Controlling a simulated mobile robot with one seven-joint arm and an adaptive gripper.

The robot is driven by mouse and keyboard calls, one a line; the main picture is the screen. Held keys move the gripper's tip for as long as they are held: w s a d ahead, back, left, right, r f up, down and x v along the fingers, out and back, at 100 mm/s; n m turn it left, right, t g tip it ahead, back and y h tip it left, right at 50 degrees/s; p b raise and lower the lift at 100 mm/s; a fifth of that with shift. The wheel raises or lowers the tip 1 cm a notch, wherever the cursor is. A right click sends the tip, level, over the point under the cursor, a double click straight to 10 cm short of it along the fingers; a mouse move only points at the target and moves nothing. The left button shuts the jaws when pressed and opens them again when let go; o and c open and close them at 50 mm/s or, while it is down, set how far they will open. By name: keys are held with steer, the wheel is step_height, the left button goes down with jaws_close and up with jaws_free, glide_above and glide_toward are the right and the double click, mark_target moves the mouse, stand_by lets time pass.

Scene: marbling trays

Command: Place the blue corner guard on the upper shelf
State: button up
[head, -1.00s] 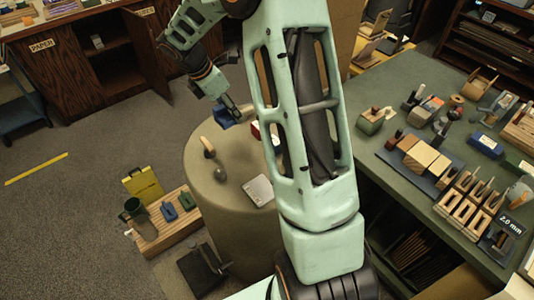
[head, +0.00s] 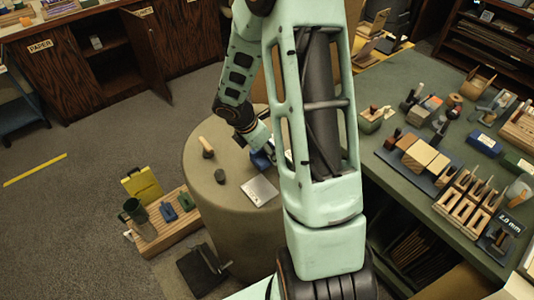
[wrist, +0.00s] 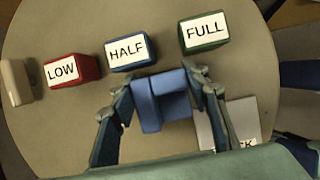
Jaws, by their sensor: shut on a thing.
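My gripper (wrist: 160,92) is shut on the blue corner guard (wrist: 175,105), which sits between the two fingers in the wrist view. The guard is a stepped blue piece held over the round table (wrist: 60,130); I cannot tell its height above the top. In the head view the blue guard (head: 260,160) shows at the end of my arm, with the fingers mostly hidden. An open wooden cabinet (head: 108,60) at the back left has an inner shelf with a small pale item on it. I cannot tell whether this is the upper shelf.
Red LOW (wrist: 70,70), blue HALF (wrist: 128,52) and green FULL (wrist: 203,32) blocks stand on the round table beyond the guard. A pale plate (head: 260,190) lies there. The cabinet door (head: 148,65) stands open. A crowded green workbench (head: 385,175) is at right.

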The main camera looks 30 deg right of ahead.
steer(key=shift+f, duration=0.3)
steer(key=shift+f, duration=0.2)
steer(key=o, duration=1.1)
steer(key=shift+c, duration=0.2)
steer(key=shift+r, duration=0.1)
